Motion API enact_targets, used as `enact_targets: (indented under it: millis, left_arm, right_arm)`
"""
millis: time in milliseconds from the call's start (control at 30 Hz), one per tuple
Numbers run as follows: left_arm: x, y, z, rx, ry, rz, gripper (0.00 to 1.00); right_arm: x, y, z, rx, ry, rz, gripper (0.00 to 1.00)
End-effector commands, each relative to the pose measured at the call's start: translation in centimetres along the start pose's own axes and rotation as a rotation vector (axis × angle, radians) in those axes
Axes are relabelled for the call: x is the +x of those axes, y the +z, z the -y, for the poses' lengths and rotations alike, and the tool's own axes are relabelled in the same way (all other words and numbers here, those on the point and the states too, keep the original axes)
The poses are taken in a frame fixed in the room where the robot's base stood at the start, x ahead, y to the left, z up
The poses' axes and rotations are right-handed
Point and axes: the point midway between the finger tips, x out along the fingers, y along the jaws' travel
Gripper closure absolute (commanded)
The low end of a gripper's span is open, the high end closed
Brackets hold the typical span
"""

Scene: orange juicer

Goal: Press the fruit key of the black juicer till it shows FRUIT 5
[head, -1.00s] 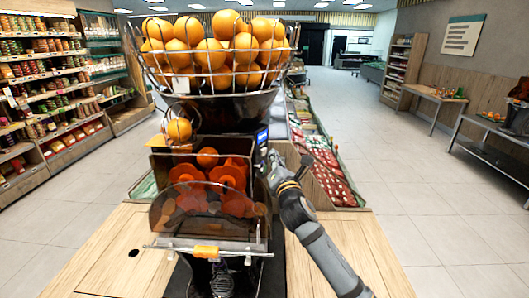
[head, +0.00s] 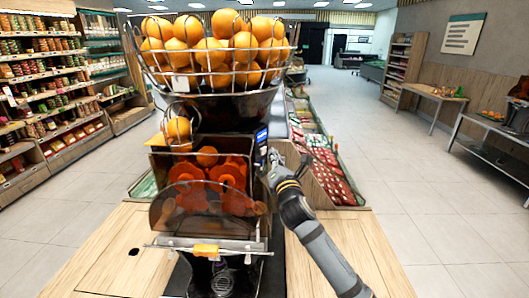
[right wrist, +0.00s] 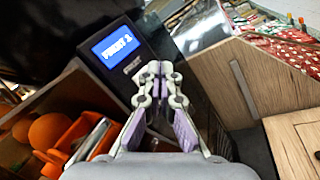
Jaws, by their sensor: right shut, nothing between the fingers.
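The black juicer (head: 222,108) stands on a wooden counter. Its small blue screen (right wrist: 115,47) is lit and shows FRUIT and a digit that looks like 3, though blurred. The screen shows edge-on in the head view (head: 262,134). The dark key panel (right wrist: 136,72) is below the screen, with small markings too blurred to read. My right gripper (head: 272,158) is shut and empty at the juicer's right side. In the right wrist view its fingertips (right wrist: 155,70) are close to the panel's lower right part; I cannot tell whether they touch. My left gripper is not in view.
A wire basket of oranges (head: 215,50) tops the juicer. Orange pressing drums (head: 222,177) sit behind its clear cover. A wooden produce stand (head: 315,180) is behind and right of the juicer. The wooden counter (head: 110,250) is clear at left.

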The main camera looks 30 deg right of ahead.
Motion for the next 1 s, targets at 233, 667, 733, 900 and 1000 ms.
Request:
enact_targets:
  millis: [233, 667, 733, 900, 1000]
  left_arm:
    - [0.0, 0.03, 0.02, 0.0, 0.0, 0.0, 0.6]
    - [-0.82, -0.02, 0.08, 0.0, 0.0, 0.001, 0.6]
    - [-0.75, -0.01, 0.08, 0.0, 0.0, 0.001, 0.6]
    - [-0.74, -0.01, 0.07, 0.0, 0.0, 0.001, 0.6]
    - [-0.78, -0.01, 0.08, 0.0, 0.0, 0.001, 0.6]
  right_arm:
    - [0.0, 0.0, 0.0, 0.0, 0.0, 0.0, 1.0]
    - [0.61, -0.36, -0.5, 0.0, 0.0, 0.0, 1.0]
    - [0.6, -0.41, -0.46, 0.0, 0.0, 0.0, 1.0]
    - [0.59, -0.42, -0.44, 0.0, 0.0, 0.0, 1.0]
    - [0.62, -0.43, -0.46, 0.0, 0.0, 0.0, 1.0]
